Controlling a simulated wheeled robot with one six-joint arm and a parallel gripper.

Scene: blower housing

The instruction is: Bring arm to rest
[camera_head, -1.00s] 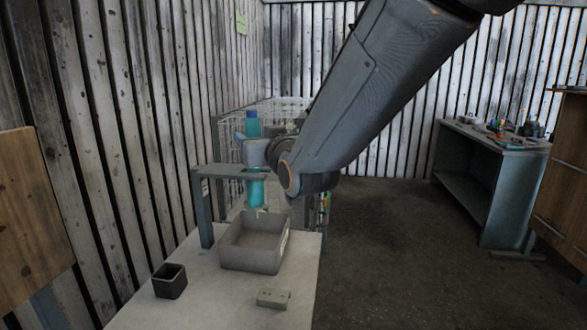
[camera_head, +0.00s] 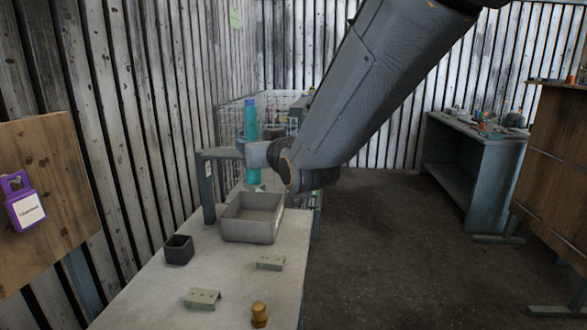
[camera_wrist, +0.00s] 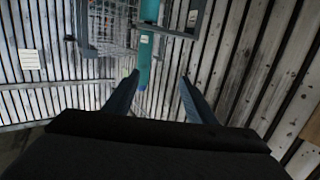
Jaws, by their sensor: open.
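My gripper (camera_wrist: 156,82) is open in the wrist view, its two dark fingers spread with nothing between them that I can see touching both. A teal cylinder (camera_wrist: 148,42) with a white label shows beyond the fingertips, its blue end near the gap. In the head view my arm reaches down from the upper right, and its wrist (camera_head: 265,153) is bent at the grey stand. The same teal cylinder (camera_head: 251,120) stands upright just left of the wrist. The fingers are not clear in the head view.
A white table holds a grey bin (camera_head: 246,230), a small dark box (camera_head: 178,250), two metal brackets (camera_head: 203,298) (camera_head: 270,262) and a brass part (camera_head: 259,314). A grey stand (camera_head: 207,190) rises behind. A workbench (camera_head: 465,160) and wooden cabinet (camera_head: 560,150) stand right; open floor lies between.

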